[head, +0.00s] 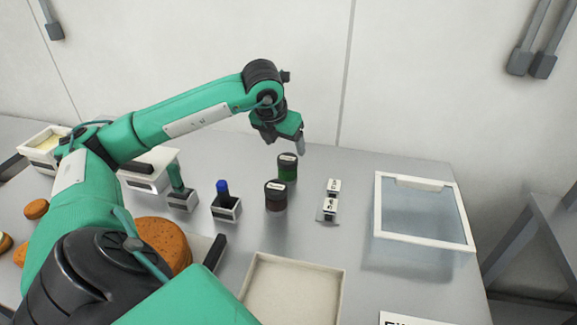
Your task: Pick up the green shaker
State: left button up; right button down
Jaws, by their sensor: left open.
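The green shaker (287,174) stands upright on the grey table, with a dark lid, a pale label and green contents. A similar shaker with reddish-brown contents (276,201) stands just in front of it, slightly left, and hides a little of its lower part. My left gripper (299,147) is open and points down above and behind the green shaker, apart from it. Its fingers overlap in this view, and nothing shows between them. My right gripper is not in view.
Left of the shakers stand a blue-topped item (222,189) and a green-handled item (176,178), each in a small holder. A white-framed clear bin (463,246) is farther right; a beige tray (338,290) is in front.

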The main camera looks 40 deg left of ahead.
aim_at(287, 159)
pick_arm(q)
jog(key=x, duration=0.6)
jog(key=s+p+x, duration=0.1)
jog(key=x, duration=0.2)
jog(key=shift+d+f+p, duration=0.1)
jog(key=shift+f+p, duration=0.1)
jog(key=shift+p, duration=0.1)
jog(key=shift+f, duration=0.2)
jog(key=c, duration=1)
jog(key=shift+c, duration=0.6)
jog(key=shift+r, duration=0.1)
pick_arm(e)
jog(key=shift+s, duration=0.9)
